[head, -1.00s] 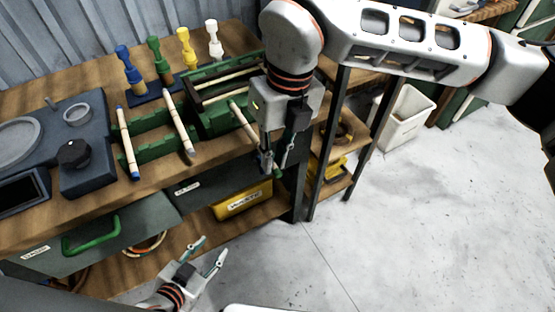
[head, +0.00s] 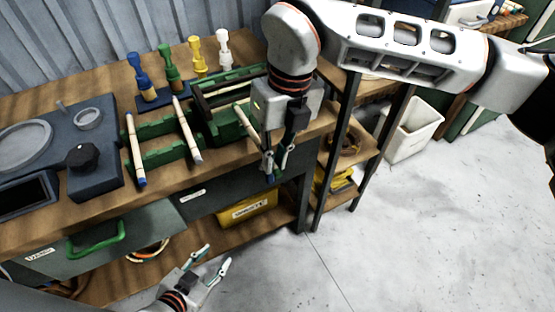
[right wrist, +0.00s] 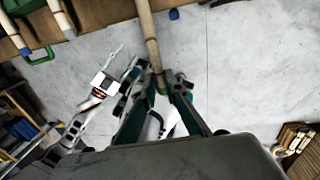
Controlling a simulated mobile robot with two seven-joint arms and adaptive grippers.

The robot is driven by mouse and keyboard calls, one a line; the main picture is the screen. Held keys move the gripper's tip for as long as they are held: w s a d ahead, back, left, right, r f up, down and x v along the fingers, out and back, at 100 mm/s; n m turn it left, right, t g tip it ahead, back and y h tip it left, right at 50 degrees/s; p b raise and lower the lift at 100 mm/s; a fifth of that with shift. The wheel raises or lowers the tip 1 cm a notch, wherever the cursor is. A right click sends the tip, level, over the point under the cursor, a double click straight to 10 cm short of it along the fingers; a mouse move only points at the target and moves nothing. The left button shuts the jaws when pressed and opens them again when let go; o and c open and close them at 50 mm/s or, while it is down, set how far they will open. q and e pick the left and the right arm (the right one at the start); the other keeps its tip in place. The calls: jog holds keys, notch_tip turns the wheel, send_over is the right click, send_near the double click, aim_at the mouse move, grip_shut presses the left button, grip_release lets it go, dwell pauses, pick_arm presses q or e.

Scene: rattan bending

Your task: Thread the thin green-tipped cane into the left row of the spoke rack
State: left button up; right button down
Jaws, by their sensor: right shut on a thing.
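My right gripper (head: 276,168) is shut on a thin pale cane (head: 243,117) at the bench's right front edge. The cane slants up and left from the fingers towards the green rack. In the right wrist view the cane (right wrist: 150,40) runs from the top edge down to the fingers (right wrist: 161,86), with green (right wrist: 163,91) showing at its held end. The green rack (head: 226,130) stands on the bench, partly hidden by my right arm; I cannot tell its rows apart or whether the cane touches it. My left gripper (head: 214,262) is open and empty, low in front of the bench.
Two pale canes, one blue-tipped (head: 135,148) and one to its right (head: 187,128), lie across green holders (head: 160,157). Coloured pegs (head: 169,68) stand behind. A dark machine (head: 93,172) occupies the left. A yellow bin (head: 247,208) sits below; open floor lies right.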

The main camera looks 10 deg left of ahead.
aim_at(252, 129)
pick_arm(q)
jog(key=shift+s+f, duration=0.1)
jog(key=shift+f, duration=0.05)
pick_arm(e)
jog(key=shift+w+a, duration=0.7)
jog(key=shift+w, duration=0.3)
jog(key=shift+w, duration=0.1)
jog(key=shift+w+a, duration=0.65)
jog(key=shift+w, duration=0.1)
pick_arm(q)
jog(key=shift+s+f+b, duration=0.25)
jog(key=shift+f+b, duration=0.1)
jog(key=shift+f, duration=0.15)
pick_arm(e)
jog(key=shift+w+a, duration=0.55)
jog(key=shift+w, duration=0.2)
jog(key=shift+w+a, duration=0.45)
jog(key=shift+w, duration=0.15)
jog(key=shift+w+a+b, duration=0.6)
jog(key=shift+w+a, duration=0.05)
jog(key=shift+w, duration=0.25)
pick_arm(q)
jog(key=shift+s+f, duration=0.2)
jog(key=shift+f, duration=0.4)
pick_arm(e)
jog(key=shift+w+a, duration=0.15)
jog(key=shift+w, duration=0.1)
